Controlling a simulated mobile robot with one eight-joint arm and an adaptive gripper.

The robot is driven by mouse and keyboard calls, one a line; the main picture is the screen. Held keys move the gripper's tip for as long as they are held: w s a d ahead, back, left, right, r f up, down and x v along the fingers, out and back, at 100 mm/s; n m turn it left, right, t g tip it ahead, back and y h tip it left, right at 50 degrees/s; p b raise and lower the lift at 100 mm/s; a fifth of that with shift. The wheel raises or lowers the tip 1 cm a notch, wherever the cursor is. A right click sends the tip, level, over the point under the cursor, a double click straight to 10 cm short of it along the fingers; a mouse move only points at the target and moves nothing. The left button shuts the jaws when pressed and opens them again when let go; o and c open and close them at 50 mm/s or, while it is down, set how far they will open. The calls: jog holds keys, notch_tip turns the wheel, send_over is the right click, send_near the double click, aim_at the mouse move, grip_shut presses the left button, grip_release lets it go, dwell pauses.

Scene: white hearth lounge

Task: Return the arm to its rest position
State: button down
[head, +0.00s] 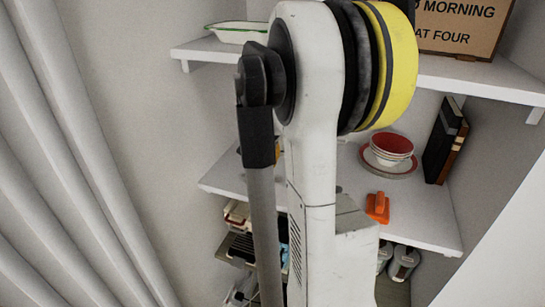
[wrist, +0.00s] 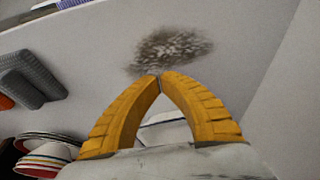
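My arm stands upright in the middle of the head view, with white links and a yellow-and-black joint. My gripper is not visible in that view. In the wrist view, my gripper (wrist: 160,77) shows two yellow ribbed fingers that meet at their tips. I see nothing held between the tips. A white shape shows in the gap behind the tips, and I cannot tell what it is. A fuzzy grey-brown patch (wrist: 172,48) lies on the pale surface just beyond the fingertips; I cannot tell whether they touch it.
White corner shelves (head: 440,225) stand behind my arm. They hold stacked red-and-white bowls (head: 391,148), dark books (head: 441,145), an orange-handled item (head: 377,207), a white dish (head: 238,32) and a lettered sign (head: 455,25). Grey blocks (wrist: 30,77) show in the wrist view. White folds (head: 55,150) line the left.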

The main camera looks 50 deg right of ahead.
jog(key=a, duration=0.2)
jog(key=s+a, duration=0.1)
jog(key=a, duration=0.1)
jog(key=shift+s, duration=0.1)
jog(key=shift+f, duration=0.1)
